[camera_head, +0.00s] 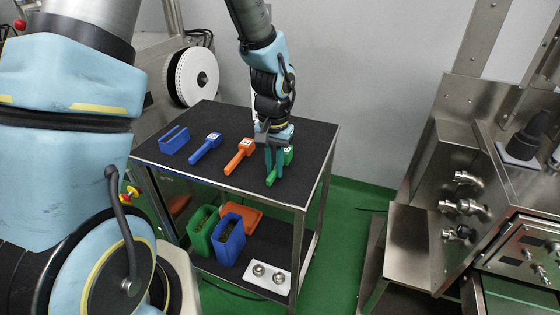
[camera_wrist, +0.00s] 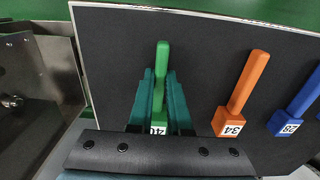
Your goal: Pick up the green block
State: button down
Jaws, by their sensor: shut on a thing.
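The green block (camera_head: 271,179) has a long narrow handle and a wider end with a white label. It is at the right side of the cart's dark top in the head view. My gripper (camera_head: 275,173) points down over it, with its teal fingers on either side of it. In the wrist view the green block (camera_wrist: 162,58) lies between the fingers of my gripper (camera_wrist: 160,82), which are shut on it. Its labelled end is partly hidden by the gripper body. I cannot tell whether it is touching the cart top.
An orange block (camera_head: 239,157) lies to the left, then a blue block (camera_head: 206,148) and a blue open frame-shaped piece (camera_head: 173,140). Green (camera_head: 201,229) and blue (camera_head: 228,240) containers stand on the lower shelf. The cart top's (camera_head: 225,122) back is clear.

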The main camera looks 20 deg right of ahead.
notch_tip(320, 180, up, 10)
jog(key=b, duration=0.1)
dwell(0.4)
